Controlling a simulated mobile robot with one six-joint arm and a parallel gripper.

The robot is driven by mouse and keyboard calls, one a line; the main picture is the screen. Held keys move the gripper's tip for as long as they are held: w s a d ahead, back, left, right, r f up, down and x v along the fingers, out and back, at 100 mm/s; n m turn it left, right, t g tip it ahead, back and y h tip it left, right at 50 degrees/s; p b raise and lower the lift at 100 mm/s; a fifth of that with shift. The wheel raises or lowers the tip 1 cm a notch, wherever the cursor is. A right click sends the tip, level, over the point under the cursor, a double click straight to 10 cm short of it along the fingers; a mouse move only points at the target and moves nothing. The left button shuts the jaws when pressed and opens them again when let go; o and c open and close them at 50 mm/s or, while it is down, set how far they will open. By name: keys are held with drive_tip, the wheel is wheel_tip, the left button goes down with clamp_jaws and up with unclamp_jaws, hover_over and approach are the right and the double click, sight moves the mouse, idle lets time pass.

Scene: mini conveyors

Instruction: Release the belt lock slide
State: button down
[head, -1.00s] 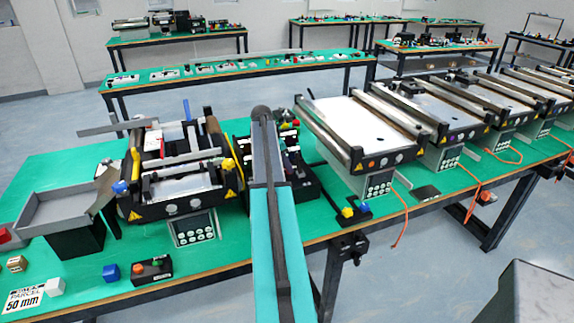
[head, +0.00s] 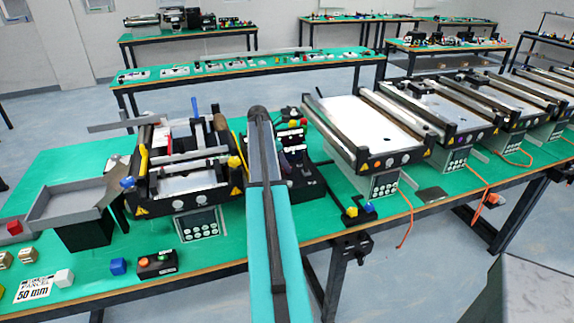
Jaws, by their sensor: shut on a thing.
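The small conveyor (head: 185,185) stands on the green table, left of my arm. It has a black frame, a pale belt, a brownish roller (head: 220,122) and yellow warning triangles. A blue lever (head: 195,107) stands up at its back. A yellow bar (head: 143,158) lies along its left side, and a blue knob (head: 127,183) is at its front left corner. I cannot tell which part is the belt lock slide. My arm rises through the middle of the head view and covers the area right of the conveyor. My gripper does not show.
A grey tray (head: 70,200) stands left of the conveyor. A black unit (head: 304,185) is partly behind my arm. More conveyors (head: 370,125) stand to the right.

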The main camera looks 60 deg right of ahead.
drive_tip(key=c, duration=1.6)
unclamp_jaws()
drive_tip(key=shift+w+a, duration=0.3)
drive_tip(key=shift+a, duration=0.2)
drive_tip(key=shift+o, duration=0.2)
drive_tip(key=shift+s+d, duration=0.15)
drive_tip(key=shift+d, duration=0.1)
drive_tip(key=shift+r, duration=0.1)
drive_tip(key=shift+r, duration=0.1)
drive_tip(key=b+v, duration=0.3)
drive_tip(key=v, duration=1)
drive_tip(key=shift+r, duration=0.25)
